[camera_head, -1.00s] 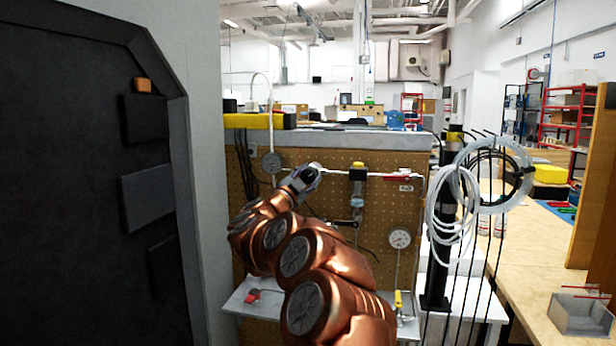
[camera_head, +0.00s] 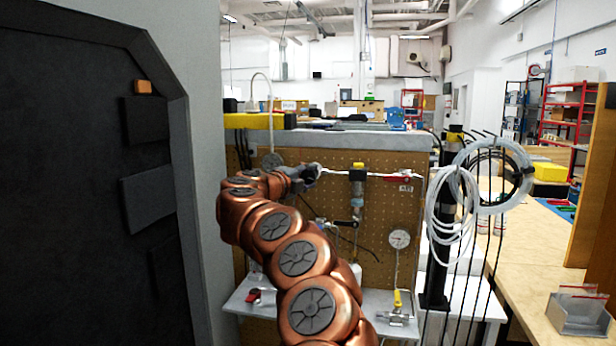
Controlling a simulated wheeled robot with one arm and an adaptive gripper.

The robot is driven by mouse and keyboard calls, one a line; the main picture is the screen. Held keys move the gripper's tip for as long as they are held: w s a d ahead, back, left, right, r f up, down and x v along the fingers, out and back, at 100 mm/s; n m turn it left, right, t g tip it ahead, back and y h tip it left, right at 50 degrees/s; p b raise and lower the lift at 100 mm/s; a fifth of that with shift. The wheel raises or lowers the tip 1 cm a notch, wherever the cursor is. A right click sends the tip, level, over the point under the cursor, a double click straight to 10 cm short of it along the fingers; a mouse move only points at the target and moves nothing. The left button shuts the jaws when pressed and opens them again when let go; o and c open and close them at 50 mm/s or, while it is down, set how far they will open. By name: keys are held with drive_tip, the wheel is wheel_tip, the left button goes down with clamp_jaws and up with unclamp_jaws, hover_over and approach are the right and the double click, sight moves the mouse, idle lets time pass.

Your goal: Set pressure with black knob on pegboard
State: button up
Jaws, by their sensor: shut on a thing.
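The brown pegboard (camera_head: 330,245) stands ahead with piping across its upper part. My gripper (camera_head: 313,173) is at the upper left of the pegboard, on the left end of the white pipe run. It is shut on the black knob, which its fingers and my wrist hide almost fully. A second round gauge (camera_head: 399,239) hangs at the lower right of the pegboard.
A red-handled valve (camera_head: 404,177), a yellow-topped fitting (camera_head: 357,174) and a black lever (camera_head: 345,223) are right of my gripper. A grey shelf (camera_head: 375,302) juts out below. Coiled tubing (camera_head: 447,215) hangs at right. A dark cabinet (camera_head: 80,200) fills the left.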

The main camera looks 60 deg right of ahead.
drive_tip(key=shift+f+m+y, duration=0.1)
drive_tip(key=shift+m+y, duration=0.2)
drive_tip(key=shift+m, duration=0.3)
drive_tip(key=o, duration=1.2)
drive_tip(key=shift+c, duration=0.2)
drive_tip(key=shift+a, duration=0.1)
drive_tip(key=shift+a, duration=0.55)
drive_tip(key=a+r, duration=0.1)
drive_tip(key=a, duration=0.9)
drive_tip(key=shift+a+r, duration=0.15)
drive_tip(key=shift+a, duration=0.15)
